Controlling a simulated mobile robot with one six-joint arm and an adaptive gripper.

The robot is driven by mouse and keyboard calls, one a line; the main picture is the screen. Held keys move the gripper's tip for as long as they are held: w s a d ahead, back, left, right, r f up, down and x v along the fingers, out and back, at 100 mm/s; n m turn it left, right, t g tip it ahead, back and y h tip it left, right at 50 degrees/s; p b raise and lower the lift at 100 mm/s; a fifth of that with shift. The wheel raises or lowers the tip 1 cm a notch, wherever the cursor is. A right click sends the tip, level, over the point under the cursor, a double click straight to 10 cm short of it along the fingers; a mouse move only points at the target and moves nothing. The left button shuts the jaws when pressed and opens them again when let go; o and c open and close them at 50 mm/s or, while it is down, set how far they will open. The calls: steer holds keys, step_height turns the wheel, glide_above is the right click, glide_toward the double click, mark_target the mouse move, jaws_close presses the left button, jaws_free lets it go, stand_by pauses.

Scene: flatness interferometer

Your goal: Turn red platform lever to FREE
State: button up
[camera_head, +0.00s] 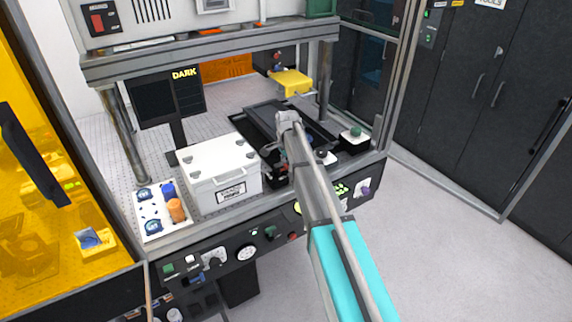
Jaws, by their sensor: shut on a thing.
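My gripper (277,167) is at the front of the bench, just right of the white lidded box (226,178). It is dark and small here, and my arm and wrist cover part of it. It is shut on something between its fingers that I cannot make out. I cannot clearly pick out the red platform lever, and its setting and any FREE mark are not readable. A dark platform (262,122) lies behind my gripper, partly hidden by my wrist.
A white tray (155,229) with orange and blue items is at left. The front panel (225,262) carries knobs and buttons. A screen reading DARK (184,87) and a yellow block (291,80) are behind. Frame posts flank the bench.

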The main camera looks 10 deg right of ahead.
steer(key=o, duration=1.2)
steer(key=shift+c, duration=0.2)
steer(key=shift+w+n, duration=0.1)
steer(key=shift+n, duration=0.2)
steer(key=shift+w+a+n, duration=0.2)
steer(key=shift+w+n, duration=0.05)
steer(key=shift+n, duration=0.4)
steer(key=shift+w+a+n, duration=0.15)
steer(key=shift+w+n, duration=0.1)
steer(key=shift+n, duration=0.4)
steer(key=n, duration=0.2)
steer(key=w+a+n, duration=0.1)
steer(key=n, duration=0.1)
steer(key=shift+a, duration=0.15)
step_height(320, 180, up, 14)
steer(key=p, duration=1.4)
steer(key=s+d+f+n+b, duration=0.2)
steer(key=s+f+b, duration=0.1)
steer(key=s, duration=0.7)
steer(key=s+d+f+n+b, duration=0.1)
steer(key=s+f+b, duration=0.3)
steer(key=s, duration=0.7)
steer(key=s+d+f+n+b, duration=0.2)
steer(key=s+d+f+b, duration=0.1)
steer(key=s, duration=0.8)
steer(key=shift+f+n+b, duration=0.3)
steer(key=shift+f+b, duration=0.35)
